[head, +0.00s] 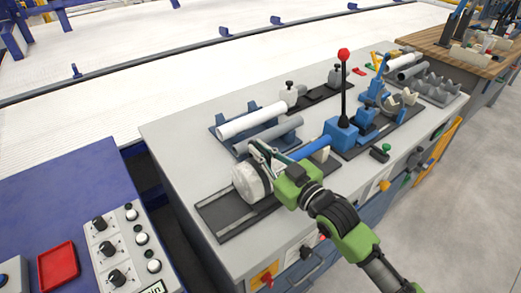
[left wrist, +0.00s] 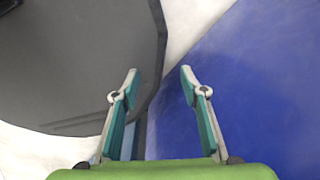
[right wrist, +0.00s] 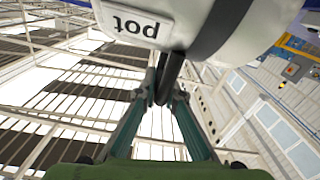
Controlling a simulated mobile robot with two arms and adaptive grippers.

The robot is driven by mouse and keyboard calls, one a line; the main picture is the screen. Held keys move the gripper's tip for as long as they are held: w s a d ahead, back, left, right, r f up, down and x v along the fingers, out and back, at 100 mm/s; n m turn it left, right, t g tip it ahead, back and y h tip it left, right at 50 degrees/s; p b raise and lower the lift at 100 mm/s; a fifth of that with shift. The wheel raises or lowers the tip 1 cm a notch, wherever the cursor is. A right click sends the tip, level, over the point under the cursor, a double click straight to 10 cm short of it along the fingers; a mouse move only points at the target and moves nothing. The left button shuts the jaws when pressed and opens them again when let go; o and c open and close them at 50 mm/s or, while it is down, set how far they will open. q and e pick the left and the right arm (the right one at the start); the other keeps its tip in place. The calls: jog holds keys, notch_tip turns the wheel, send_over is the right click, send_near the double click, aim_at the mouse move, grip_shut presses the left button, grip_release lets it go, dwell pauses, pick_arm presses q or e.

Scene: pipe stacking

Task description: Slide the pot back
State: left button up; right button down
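The pot (head: 248,184) is a pale cylinder on a dark rail base (head: 214,212) at the near left of the workbench. In the right wrist view the pot (right wrist: 215,30) fills the top, with an upside-down "pot" label and a dark handle rod (right wrist: 170,78). My right gripper (head: 258,151) is beside the pot. In the right wrist view its fingertips (right wrist: 163,82) are closed in around the rod. My left gripper (left wrist: 159,76) is open and empty, above a blue surface and a dark rounded shape, and is out of the head view.
A blue lever stand with a red knob (head: 344,55) is right of the pot. Pipes lie in a holder (head: 250,122) behind it. A control panel (head: 118,250) and red tray (head: 57,265) are at the left.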

aim_at(246, 170)
jog(key=s+a+p, duration=0.1)
jog(key=a, duration=0.1)
jog(key=s+a+p, duration=0.1)
jog(key=p, duration=0.1)
jog(key=shift+s+a+r, duration=0.1)
jog(key=shift+s+a, duration=0.3)
jog(key=s+a, duration=0.1)
jog(key=a, duration=0.1)
jog(key=s+a+p, duration=0.1)
jog(key=s+a, duration=0.1)
jog(key=shift+s+a+f, duration=0.15)
jog(key=shift+a+f, duration=0.05)
jog(key=shift+a, duration=0.1)
jog(key=c, duration=2.2)
grip_release()
jog(key=shift+s+a, duration=0.1)
jog(key=shift+c, duration=0.2)
jog(key=shift+o, duration=0.5)
jog(key=shift+a+r, duration=0.1)
